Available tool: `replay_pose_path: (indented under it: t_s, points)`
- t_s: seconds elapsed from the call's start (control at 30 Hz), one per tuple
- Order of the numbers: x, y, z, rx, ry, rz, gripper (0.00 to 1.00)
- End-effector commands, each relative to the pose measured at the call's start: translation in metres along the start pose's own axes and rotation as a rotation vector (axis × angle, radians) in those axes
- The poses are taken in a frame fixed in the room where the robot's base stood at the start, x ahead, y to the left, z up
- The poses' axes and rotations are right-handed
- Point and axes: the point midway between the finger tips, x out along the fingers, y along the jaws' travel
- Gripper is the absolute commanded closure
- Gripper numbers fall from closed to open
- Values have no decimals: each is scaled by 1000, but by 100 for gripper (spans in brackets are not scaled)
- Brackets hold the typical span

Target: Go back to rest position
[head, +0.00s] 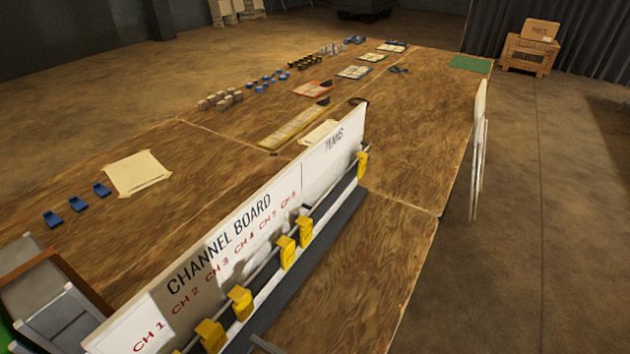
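My gripper is not clearly seen in the head view. A small grey edge shows at the bottom of the picture, and I cannot tell what it belongs to.
The wooden table (400,190) runs far back, with blue pieces (78,203), a paper sheet (138,173), wooden blocks (220,98) and coloured trays (313,89). A grey bin-like structure (55,305) fills the lower left. A thin white panel (480,150) stands at the right edge. Open floor lies right.

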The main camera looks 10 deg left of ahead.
Motion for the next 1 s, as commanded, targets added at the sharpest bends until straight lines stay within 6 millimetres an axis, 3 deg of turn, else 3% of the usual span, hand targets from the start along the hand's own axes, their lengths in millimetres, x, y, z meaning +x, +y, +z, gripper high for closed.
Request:
replay_pose_path:
  t_s: [0.17,0.27,0.37,0.47,0.7,0.87,1.0]
  points:
    - [0,-8,-3,-126,14,-31,35]
    - [-1,-26,0,-359,59,-93,35]
    - [-16,-43,-3,-655,151,-170,35]
    - [-50,-59,-10,-961,288,-246,35]
    - [-171,-78,-6,-1688,743,-329,35]
    - [-248,-68,18,-2076,1055,-268,35]
    - [-302,-47,46,-2338,1294,-146,35]
